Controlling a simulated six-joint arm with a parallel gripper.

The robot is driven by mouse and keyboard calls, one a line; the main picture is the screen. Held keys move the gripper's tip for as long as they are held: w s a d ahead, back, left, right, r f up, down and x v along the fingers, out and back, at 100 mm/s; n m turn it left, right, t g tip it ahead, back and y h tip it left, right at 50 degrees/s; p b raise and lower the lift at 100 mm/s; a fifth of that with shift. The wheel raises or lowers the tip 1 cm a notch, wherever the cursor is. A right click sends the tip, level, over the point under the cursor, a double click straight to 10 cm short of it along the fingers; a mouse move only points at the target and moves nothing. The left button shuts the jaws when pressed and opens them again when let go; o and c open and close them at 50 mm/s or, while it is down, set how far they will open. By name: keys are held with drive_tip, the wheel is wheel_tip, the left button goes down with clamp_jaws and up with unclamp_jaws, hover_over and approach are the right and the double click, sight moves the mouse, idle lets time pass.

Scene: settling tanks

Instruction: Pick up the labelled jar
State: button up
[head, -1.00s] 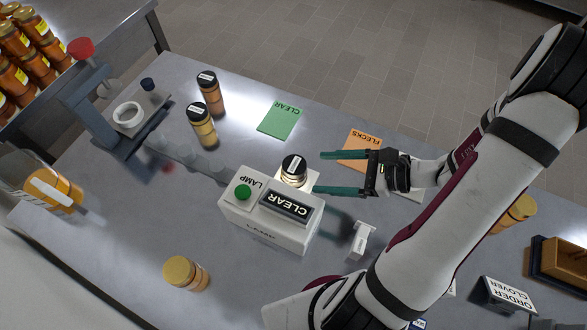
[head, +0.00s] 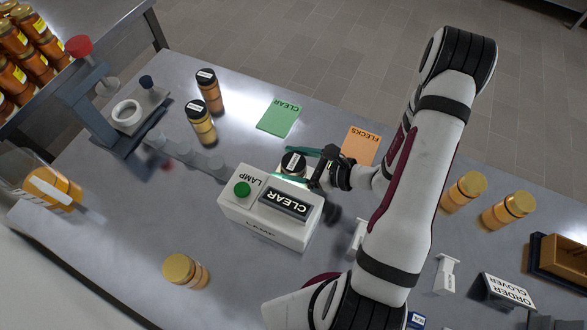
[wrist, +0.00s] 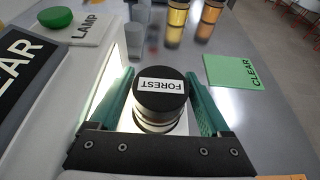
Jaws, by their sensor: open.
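The jar on the lamp box has a black lid (head: 293,160) with a white label; in the wrist view the lid (wrist: 160,90) reads FOREST. It stands upright on the lit spot behind the CLEAR sign. My gripper (head: 289,165) is open, with its green fingers on either side of this jar. In the wrist view the fingers of my gripper (wrist: 160,76) flank the lid, and I cannot tell whether they touch the glass. Two other black-lidded jars with white labels, one amber (head: 210,92) and one yellow (head: 201,123), stand farther back left.
The white lamp box (head: 262,225) has a green button (head: 242,189) and a CLEAR sign (head: 290,201). A green CLEAR card (head: 279,117) and an orange FLECKS card (head: 361,145) lie behind. Gold-lidded jars (head: 186,271) (head: 464,191) stand left and right.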

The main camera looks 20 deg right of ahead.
drive_tip(key=shift+x, duration=0.9)
clamp_jaws()
drive_tip(key=shift+r, duration=0.15)
